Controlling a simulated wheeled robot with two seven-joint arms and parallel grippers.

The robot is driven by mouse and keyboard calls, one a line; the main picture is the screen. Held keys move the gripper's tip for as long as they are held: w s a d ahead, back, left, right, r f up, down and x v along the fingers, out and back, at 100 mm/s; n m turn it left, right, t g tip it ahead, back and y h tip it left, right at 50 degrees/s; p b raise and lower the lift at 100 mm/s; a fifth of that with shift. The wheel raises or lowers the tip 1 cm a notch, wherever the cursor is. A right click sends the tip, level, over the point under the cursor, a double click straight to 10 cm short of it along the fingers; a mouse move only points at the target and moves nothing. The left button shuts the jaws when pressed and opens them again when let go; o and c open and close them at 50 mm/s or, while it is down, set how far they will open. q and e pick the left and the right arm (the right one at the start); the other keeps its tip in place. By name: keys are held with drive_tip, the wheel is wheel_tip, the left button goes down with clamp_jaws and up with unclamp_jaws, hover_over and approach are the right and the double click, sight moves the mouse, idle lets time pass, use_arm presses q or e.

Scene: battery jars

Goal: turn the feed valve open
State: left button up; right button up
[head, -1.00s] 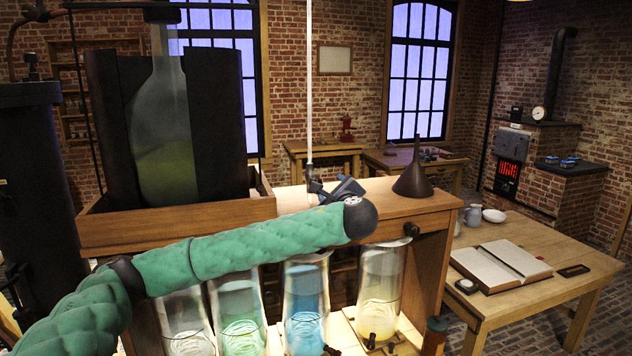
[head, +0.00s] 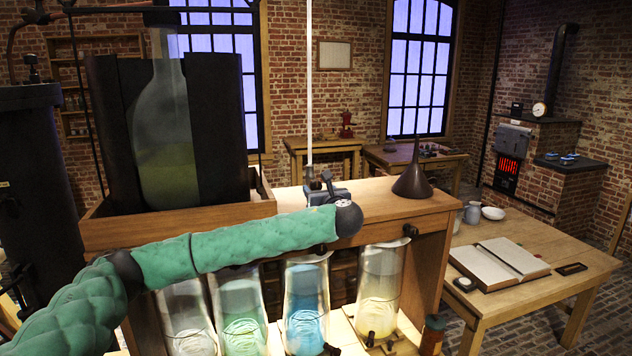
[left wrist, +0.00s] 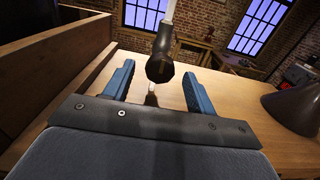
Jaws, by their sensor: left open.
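The feed valve is a dark fitting (head: 309,174) at the lower end of a pale vertical pipe above the wooden bench top. In the left wrist view its dark rounded end (left wrist: 160,68) faces me, between and just beyond the fingertips. My left gripper (head: 322,188) is close to the valve in the head view, partly hidden by my own wrist. In the left wrist view the blue fingers (left wrist: 158,76) are spread wide, one on each side of the valve's end. I see no contact. A handle's setting cannot be made out. My right gripper is not in view.
A dark funnel (head: 415,178) stands to the right on the bench top. A wooden tray (head: 180,226) holding a large flask (head: 163,140) is at the left. Several glass jars (head: 305,305) stand below the bench top.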

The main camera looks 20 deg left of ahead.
sight(317, 188)
use_arm(q)
drive_tip(key=shift+p+x, duration=0.7)
drive_tip(key=shift+x, duration=1)
drive_tip(key=shift+c, duration=0.3)
drive_tip(key=shift+f, duration=0.1)
drive_tip(key=c, duration=0.9)
